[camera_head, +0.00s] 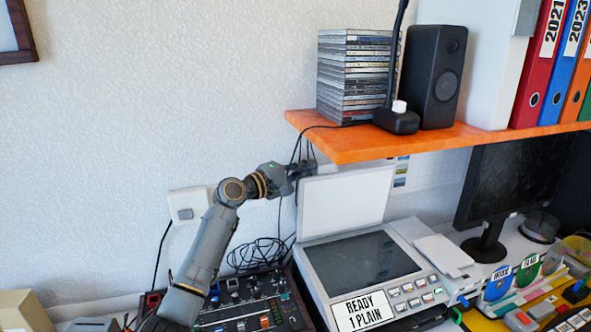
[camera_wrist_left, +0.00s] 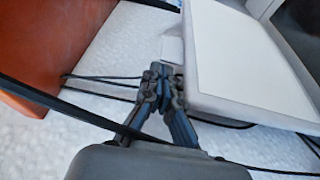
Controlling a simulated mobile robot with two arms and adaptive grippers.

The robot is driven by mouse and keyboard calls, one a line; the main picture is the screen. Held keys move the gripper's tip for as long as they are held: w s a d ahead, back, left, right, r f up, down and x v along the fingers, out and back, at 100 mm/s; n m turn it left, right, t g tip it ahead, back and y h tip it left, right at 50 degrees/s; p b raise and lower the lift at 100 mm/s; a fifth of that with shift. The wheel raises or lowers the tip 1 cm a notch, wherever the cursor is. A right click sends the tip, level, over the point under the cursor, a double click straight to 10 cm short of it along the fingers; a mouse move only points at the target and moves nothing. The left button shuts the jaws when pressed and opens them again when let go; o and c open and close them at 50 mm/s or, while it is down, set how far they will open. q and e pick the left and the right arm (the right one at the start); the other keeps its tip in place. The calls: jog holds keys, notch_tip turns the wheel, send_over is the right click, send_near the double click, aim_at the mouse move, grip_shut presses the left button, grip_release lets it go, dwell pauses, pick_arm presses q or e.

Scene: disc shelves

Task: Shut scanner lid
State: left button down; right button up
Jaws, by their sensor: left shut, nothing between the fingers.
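The scanner (camera_head: 365,258) stands on the desk below the orange shelf, with its dark glass bed uncovered. Its white lid (camera_head: 345,203) is raised, standing up at the back of the bed. A label on the front reads "READY 1 PLAIN". My left gripper (camera_head: 312,169) is at the upper left corner of the lid, just under the shelf. In the left wrist view its fingers (camera_wrist_left: 162,75) are together and empty, close beside the lid's edge (camera_wrist_left: 250,60). I cannot tell whether they touch the lid. My right gripper is in neither view.
The orange shelf (camera_head: 350,147) overhangs close above my left gripper, carrying a CD stack (camera_head: 354,75) and a black speaker (camera_head: 435,75). Cables hang by the gripper. A mixer (camera_head: 250,308) sits left of the scanner; a monitor (camera_head: 510,180) stands to the right.

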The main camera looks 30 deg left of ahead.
pick_arm(q)
jog(key=shift+w+d, duration=0.15)
jog(key=shift+w, duration=0.1)
